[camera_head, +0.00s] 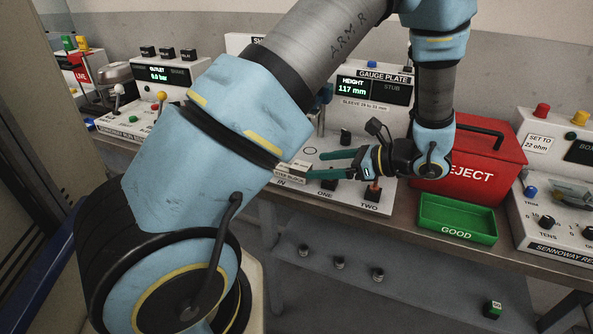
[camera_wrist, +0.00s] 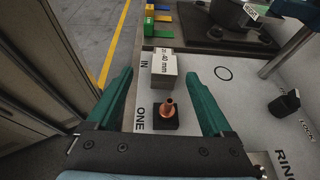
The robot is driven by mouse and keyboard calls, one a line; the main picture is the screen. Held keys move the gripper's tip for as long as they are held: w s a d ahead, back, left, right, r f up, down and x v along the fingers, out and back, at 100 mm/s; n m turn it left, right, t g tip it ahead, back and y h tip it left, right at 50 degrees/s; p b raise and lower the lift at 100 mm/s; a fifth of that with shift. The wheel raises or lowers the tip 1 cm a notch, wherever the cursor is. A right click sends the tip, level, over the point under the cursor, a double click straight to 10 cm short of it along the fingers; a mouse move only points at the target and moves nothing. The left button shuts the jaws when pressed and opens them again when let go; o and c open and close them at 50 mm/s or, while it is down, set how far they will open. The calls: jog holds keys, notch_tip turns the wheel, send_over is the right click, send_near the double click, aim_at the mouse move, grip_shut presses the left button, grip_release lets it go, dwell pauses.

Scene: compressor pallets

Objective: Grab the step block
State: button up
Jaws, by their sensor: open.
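In the head view the step block (camera_head: 291,172) is partly covered by my arm's edge and close to the fingertips. My gripper (camera_head: 315,165) has two teal fingers, spread apart and empty. In the wrist view my gripper (camera_wrist: 159,75) has a finger to either side of the block in the picture, with visible gaps. The tips look just short of or above it; the exact depth is unclear.
A copper nozzle-like part (camera_wrist: 168,108) stands on a black base by ONE, between the fingers in the wrist view. The gauge plate display (camera_head: 375,88) stands behind. A red REJECT box (camera_head: 470,165) and green GOOD tray (camera_head: 457,222) lie to the right.

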aim_at(296, 164)
jog(key=p+x, duration=0.1)
jog(key=x, duration=0.1)
jog(key=p+x, duration=0.1)
jog(key=x, duration=0.2)
jog(key=shift+w+d+r, duration=0.15)
jog(key=shift+w+r, duration=0.1)
jog(key=shift+w, duration=0.1)
jog(key=shift+w+a+f, duration=0.25)
jog(key=shift+a+f, duration=0.1)
jog(key=shift+a, duration=0.05)
grip_shut()
jog(key=shift+r, duration=0.1)
dwell(0.7)
